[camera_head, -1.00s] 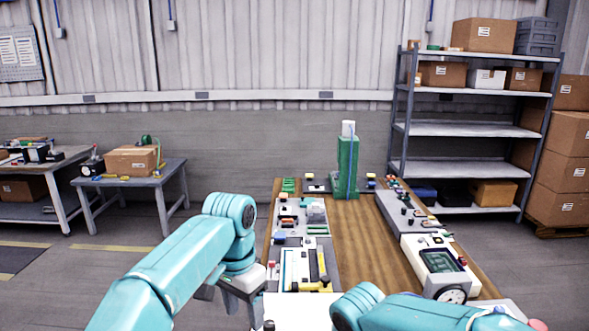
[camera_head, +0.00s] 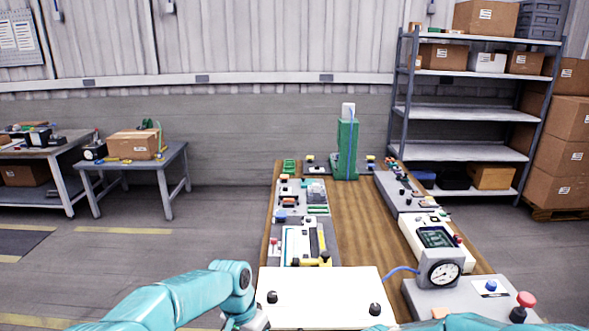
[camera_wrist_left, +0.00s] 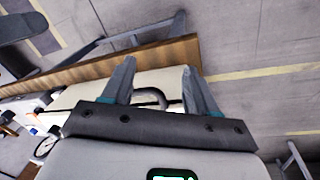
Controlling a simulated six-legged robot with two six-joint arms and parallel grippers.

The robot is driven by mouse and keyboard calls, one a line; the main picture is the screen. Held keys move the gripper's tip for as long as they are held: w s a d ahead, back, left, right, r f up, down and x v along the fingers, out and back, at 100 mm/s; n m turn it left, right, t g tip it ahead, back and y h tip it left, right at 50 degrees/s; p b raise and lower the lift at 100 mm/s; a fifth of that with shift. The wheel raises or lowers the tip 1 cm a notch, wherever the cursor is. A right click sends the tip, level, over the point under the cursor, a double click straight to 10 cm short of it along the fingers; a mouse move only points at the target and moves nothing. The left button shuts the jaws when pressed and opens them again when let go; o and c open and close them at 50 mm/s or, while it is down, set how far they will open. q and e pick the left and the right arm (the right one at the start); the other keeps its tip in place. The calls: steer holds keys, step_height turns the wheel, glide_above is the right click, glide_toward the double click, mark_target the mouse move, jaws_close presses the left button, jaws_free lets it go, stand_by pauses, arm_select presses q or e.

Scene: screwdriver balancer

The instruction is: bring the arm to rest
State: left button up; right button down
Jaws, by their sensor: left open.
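My left arm comes in from the bottom left in the head view. Its gripper (camera_head: 244,319) is low at the bottom edge, beside the left corner of the white panel (camera_head: 325,288), and partly cut off. In the left wrist view my left gripper (camera_wrist_left: 157,82) has its two fingers apart with nothing held. A grey curved handle (camera_wrist_left: 152,96) on a pale surface shows between and behind the fingers; I cannot tell its distance. Only a teal strip of my right arm shows at the bottom edge of the head view; its gripper is out of view.
The wooden bench (camera_head: 365,235) has a clear middle strip between device rows. A green stand (camera_head: 346,150) is at its far end. A dial gauge (camera_head: 443,273) and red button (camera_head: 526,299) are at right. A shelf (camera_head: 470,114) stands behind; open floor is at left.

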arm_select(q)
steer(key=s+f+n+h, duration=0.25)
steer(key=s+f, duration=0.75)
steer(key=f, duration=0.5)
steer(key=s+a+f+n, duration=0.1)
steer(key=s+f+n, duration=0.1)
steer(key=s, duration=0.6)
steer(key=s+a+f+n, duration=0.1)
steer(key=s+f+n, duration=0.1)
steer(key=s, duration=0.7)
steer(key=shift+s+a+f+n+t, duration=0.15)
steer(key=shift+a+f+n+t, duration=0.25)
steer(key=shift+n, duration=0.15)
arm_select(e)
steer(key=s+d+f+m+y, duration=0.1)
steer(key=s+d+f+m, duration=0.1)
steer(key=s+f, duration=1.3)
steer(key=shift+s+d+m+g+y, duration=0.35)
steer(key=shift+s+d, duration=0.2)
steer(key=shift+s, duration=0.7)
arm_select(q)
steer(key=shift+y, duration=0.25)
steer(key=shift+d, duration=0.1)
arm_select(e)
steer(key=shift+w+f, duration=0.15)
